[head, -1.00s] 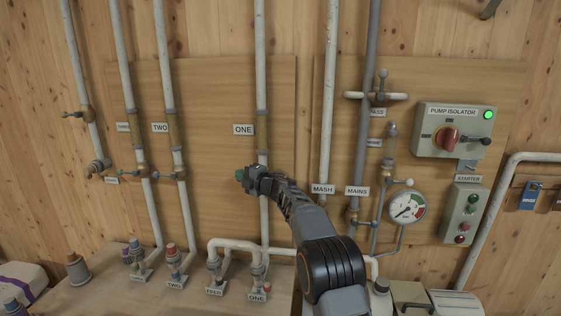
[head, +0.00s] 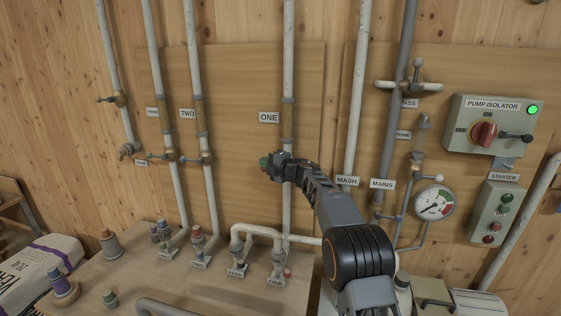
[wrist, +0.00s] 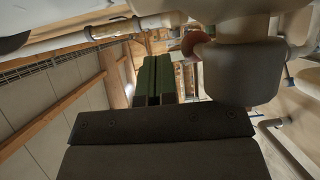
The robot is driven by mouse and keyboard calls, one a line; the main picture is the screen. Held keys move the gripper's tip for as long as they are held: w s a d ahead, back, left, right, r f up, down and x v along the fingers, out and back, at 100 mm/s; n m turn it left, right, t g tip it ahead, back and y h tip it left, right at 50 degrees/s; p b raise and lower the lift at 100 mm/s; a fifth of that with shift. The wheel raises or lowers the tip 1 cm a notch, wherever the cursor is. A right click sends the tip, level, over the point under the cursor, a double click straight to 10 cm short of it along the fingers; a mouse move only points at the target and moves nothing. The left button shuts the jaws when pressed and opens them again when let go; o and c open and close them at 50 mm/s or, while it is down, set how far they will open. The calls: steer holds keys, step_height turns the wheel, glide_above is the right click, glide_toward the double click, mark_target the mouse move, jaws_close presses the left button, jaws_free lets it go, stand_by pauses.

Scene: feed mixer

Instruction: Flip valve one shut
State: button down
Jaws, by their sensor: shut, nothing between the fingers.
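The pipe labelled ONE (head: 288,60) runs down the board, with its ONE label (head: 269,118) to its left. My gripper (head: 266,164) is in front of this pipe, a little below the label. It hides the pipe's valve there, so I cannot tell how the handle stands. In the wrist view my gripper's dark green fingers (wrist: 155,82) are together with nothing between them. A large pale, blurred fitting (wrist: 242,60) is close at the upper right of that view. I cannot tell whether the fingers touch anything.
The TWO pipe (head: 197,80) stands to the left, with a valve (head: 207,160) at gripper height. MASH and MAINS pipes, a gauge (head: 434,204) and the pump isolator (head: 490,125) with its green light are to the right. A bench (head: 190,285) with several capped fittings is below.

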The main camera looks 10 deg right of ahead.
steer(key=s+d+r+b, duration=0.1)
steer(key=s+r, duration=0.6)
steer(key=r, duration=0.3)
steer(key=shift+s+d+r, duration=0.15)
steer(key=shift+d+r, duration=0.1)
steer(key=shift+r, duration=0.15)
steer(key=w+d+f+m+t+h, duration=0.25)
steer(key=d+f+m+h, duration=0.45)
steer(key=d+m+h, duration=0.4)
steer(key=s+d+f+m+g+h+b, duration=0.1)
steer(key=s+d+f+m+g+h, duration=0.25)
steer(key=s+f+m, duration=0.55)
steer(key=s+a+f+m+g+y, duration=0.1)
steer(key=s+f+m+g, duration=0.1)
steer(key=s, duration=0.9)
steer(key=s+a+f+m+g+b, duration=0.1)
steer(key=s+f, duration=0.4)
steer(key=s, duration=0.6)
steer(key=s+a+f+m+g+y+b, duration=0.1)
steer(key=s+f+m+g, duration=0.2)
steer(key=s, duration=0.8)
steer(key=shift+s+a+f+m+g+y, duration=0.2)
steer(key=shift+f+m+g+y, duration=0.2)
steer(key=shift+f+g, duration=0.2)
